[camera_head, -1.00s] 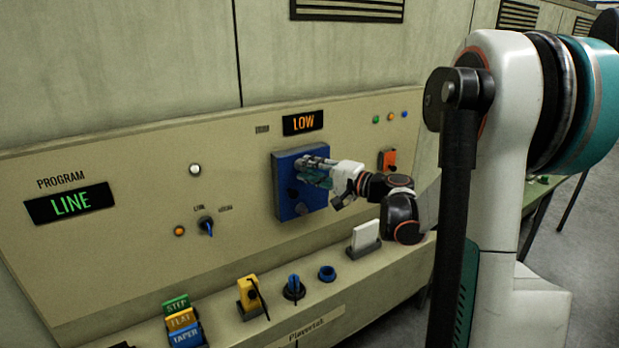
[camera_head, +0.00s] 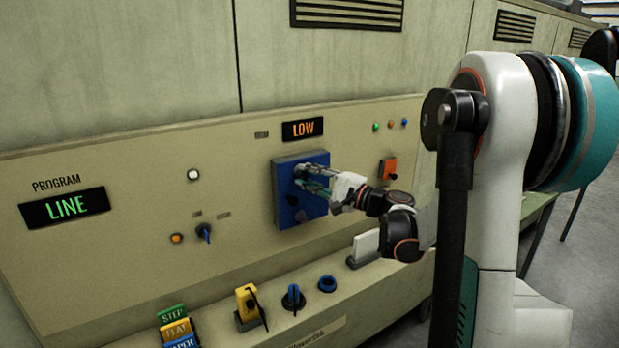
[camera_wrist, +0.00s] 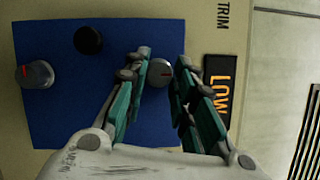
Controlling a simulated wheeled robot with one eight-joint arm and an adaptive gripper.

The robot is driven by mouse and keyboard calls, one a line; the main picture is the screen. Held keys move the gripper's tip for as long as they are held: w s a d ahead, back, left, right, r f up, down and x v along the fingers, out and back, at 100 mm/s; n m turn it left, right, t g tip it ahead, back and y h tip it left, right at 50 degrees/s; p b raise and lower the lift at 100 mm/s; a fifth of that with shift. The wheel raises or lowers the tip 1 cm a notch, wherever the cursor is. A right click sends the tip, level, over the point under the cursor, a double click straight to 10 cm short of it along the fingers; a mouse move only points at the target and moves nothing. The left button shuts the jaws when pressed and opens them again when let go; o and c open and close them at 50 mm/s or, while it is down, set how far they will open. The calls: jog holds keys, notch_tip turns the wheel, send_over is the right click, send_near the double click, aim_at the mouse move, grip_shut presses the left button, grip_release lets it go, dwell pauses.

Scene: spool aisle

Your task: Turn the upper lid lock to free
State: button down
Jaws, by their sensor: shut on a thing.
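The blue lid plate (camera_head: 313,207) stands on the sloping console face below the LOW display. In the wrist view the plate (camera_wrist: 60,110) bears two round grey knobs with red marks and a black knob. The upper lock knob (camera_wrist: 160,73), nearest the LOW sign, sits between the fingers of my gripper (camera_wrist: 163,60). My gripper (camera_head: 302,178) is shut on this knob, with one finger on each side. Its red mark shows. The lower grey knob (camera_wrist: 36,74) is clear of the fingers. The fingers hide the upper knob in the head view.
The LOW display (camera_head: 302,129) is just above the plate. An orange switch (camera_head: 388,169) is to the right. A LINE display (camera_head: 66,207) is at left.

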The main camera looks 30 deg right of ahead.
jog(key=c, duration=1.3)
grip_release()
jog(key=v, duration=1.2)
